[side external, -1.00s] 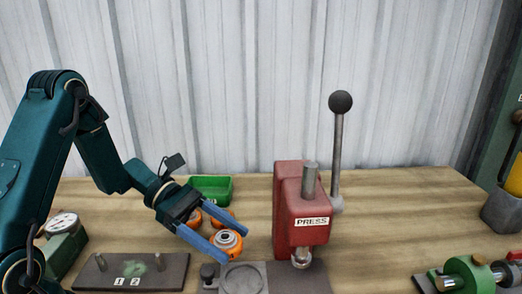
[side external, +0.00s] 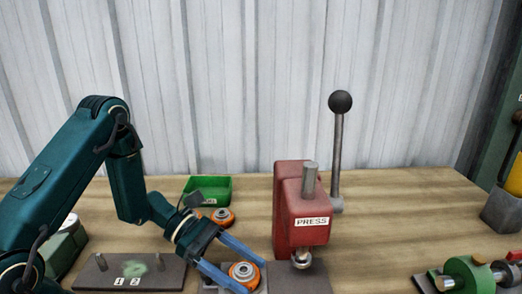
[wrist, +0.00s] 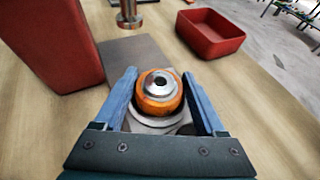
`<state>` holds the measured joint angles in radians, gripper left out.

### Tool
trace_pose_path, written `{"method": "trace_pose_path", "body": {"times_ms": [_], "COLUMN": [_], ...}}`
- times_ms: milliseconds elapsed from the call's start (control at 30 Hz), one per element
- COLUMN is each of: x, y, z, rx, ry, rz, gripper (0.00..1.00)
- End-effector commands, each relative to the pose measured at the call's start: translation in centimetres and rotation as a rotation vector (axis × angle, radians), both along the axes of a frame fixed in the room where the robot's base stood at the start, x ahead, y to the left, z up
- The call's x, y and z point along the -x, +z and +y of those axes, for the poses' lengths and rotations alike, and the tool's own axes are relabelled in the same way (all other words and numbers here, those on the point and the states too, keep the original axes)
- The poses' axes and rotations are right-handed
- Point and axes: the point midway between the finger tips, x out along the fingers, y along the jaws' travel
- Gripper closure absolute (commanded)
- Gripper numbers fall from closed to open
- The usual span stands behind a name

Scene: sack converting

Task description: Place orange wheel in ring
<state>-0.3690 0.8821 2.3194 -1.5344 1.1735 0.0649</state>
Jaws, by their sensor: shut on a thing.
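The orange wheel (side external: 244,272) with its silver hub is between the blue fingers of my gripper (side external: 252,276), which is shut on it. The wheel also shows in the wrist view (wrist: 160,97), upright with its hub facing up. The ring (wrist: 150,126) on the grey press plate (side external: 298,278) shows partly below the wheel in the wrist view. The wheel hides most of it. In the side view the wheel is over the ring's place. I cannot tell whether it is just above the ring or touching it.
The red press (side external: 300,215) with its tall lever (side external: 337,150) stands close to the right of my gripper. Another orange wheel (side external: 222,217) lies by the green bin (side external: 208,186). A pegged plate (side external: 150,275) is at left. A red bin (wrist: 210,32) shows in the wrist view.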

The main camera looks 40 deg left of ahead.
Motion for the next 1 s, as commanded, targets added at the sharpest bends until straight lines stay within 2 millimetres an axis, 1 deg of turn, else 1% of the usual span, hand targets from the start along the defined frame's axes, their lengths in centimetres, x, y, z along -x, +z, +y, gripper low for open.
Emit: {"method": "trace_pose_path", "body": {"times_ms": [133,167,200,533,567,767,1000], "x": [0.0,0.0,0.0,0.0,0.0,0.6,1.7], "y": [-0.2,-0.2,-0.2,0.1,0.2,1.1,2.7], "z": [0.0,0.0,0.0,0.0,0.2,2.5,6.2], "rx": [0.001,0.0,0.0,0.0,0.001,0.0,-0.001], "ry": [0.0,0.0,0.0,0.0,0.002,0.009,0.009], "rz": [0.001,0.0,0.0,-0.001,-0.001,-0.003,-0.005], "gripper": [0.95,0.16,0.01,0.0,0.0,0.0,0.0]}}
